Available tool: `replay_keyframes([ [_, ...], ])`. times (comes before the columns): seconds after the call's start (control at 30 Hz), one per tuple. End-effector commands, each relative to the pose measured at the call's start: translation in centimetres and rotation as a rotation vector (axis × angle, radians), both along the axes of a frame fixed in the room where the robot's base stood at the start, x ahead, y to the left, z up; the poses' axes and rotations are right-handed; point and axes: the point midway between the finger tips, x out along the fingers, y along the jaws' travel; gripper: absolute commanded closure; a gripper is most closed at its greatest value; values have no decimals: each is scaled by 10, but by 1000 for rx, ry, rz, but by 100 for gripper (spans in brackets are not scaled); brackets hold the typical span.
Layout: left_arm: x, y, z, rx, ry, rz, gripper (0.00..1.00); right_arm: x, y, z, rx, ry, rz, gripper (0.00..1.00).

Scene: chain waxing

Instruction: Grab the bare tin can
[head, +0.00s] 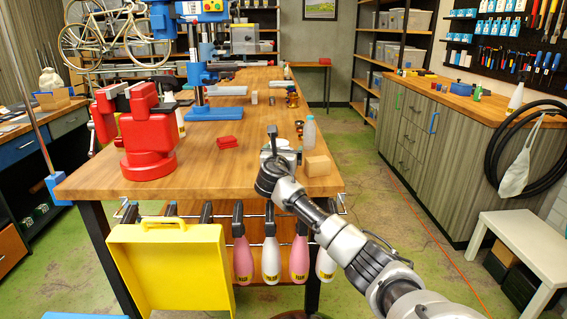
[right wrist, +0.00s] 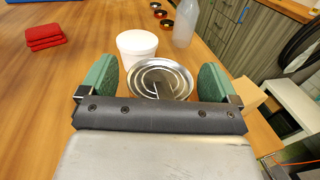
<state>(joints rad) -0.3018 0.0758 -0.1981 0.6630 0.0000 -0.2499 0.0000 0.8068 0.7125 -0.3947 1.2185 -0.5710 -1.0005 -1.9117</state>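A shiny metal tin can (right wrist: 172,74) with a ringed round end shows in the right wrist view, on the wooden bench. Its near side is hidden behind my gripper's dark front edge. My right gripper (right wrist: 157,82) is open, with its green-padded fingers apart to the left and right of the can. I cannot tell whether either pad touches it. In the head view my right gripper (head: 274,150) is low over the bench's near right part and hides much of the can. My left gripper is not in view.
A white tub (right wrist: 137,45) stands just behind the can, and a clear bottle (head: 310,132) is behind to the right. A cardboard box (head: 318,166) is close on the right. A red cloth stack (head: 228,142) and red vise (head: 148,145) are left. The bench (head: 215,178) is bare at front.

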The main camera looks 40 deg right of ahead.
Motion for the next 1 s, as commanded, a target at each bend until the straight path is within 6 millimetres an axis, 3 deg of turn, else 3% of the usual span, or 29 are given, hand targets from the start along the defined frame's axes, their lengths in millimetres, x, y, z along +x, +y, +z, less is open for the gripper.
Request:
replay_keyframes([
  [0.03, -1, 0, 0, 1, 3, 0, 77, 0, 0, 0, 0, 0, 0, 16],
  [0.33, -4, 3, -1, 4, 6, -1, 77, 0, 0, 0, -1, 1, -1, 61],
  [0.67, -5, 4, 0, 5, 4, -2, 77, 0, 0, 4, -1, -1, -1, 61],
  [1.0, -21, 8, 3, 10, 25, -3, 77, -6, 2, 46, -3, -1, -1, 61],
])
